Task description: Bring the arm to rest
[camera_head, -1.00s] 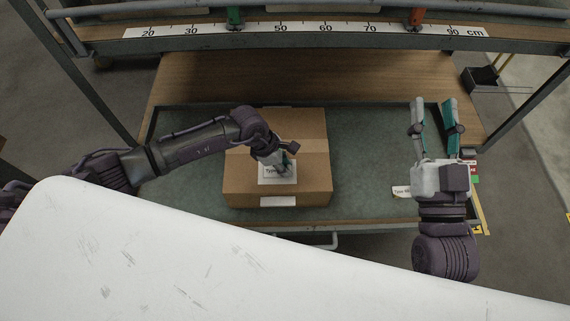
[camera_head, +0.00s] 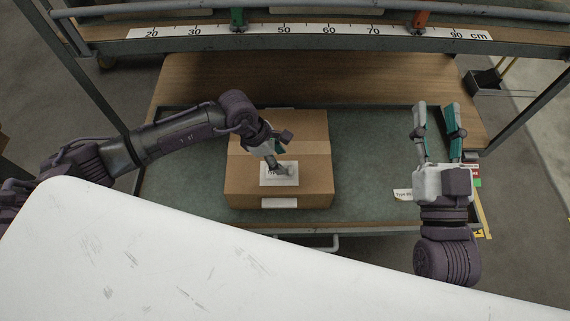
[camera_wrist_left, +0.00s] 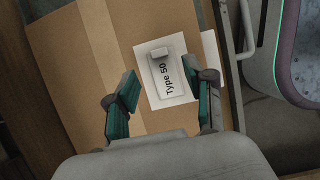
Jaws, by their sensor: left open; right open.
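My left gripper (camera_head: 283,155) is open and empty above a brown cardboard box (camera_head: 309,187). In the left wrist view its two teal fingers (camera_wrist_left: 168,78) are spread apart, with a white label (camera_wrist_left: 172,92) reading "Type 50" seen between and beyond them. A small light block (camera_wrist_left: 159,54) shows on that label. The label (camera_head: 292,181) lies on the box top, partly hidden by a finger in the head view. My right gripper (camera_head: 437,112) is open and empty, fingers pointing away over the right side of the green surface.
A rail with a centimetre scale (camera_head: 260,32) runs across behind. Another white label (camera_head: 403,195) lies near the right gripper. A dark metal post (camera_head: 515,108) bounds the right side.

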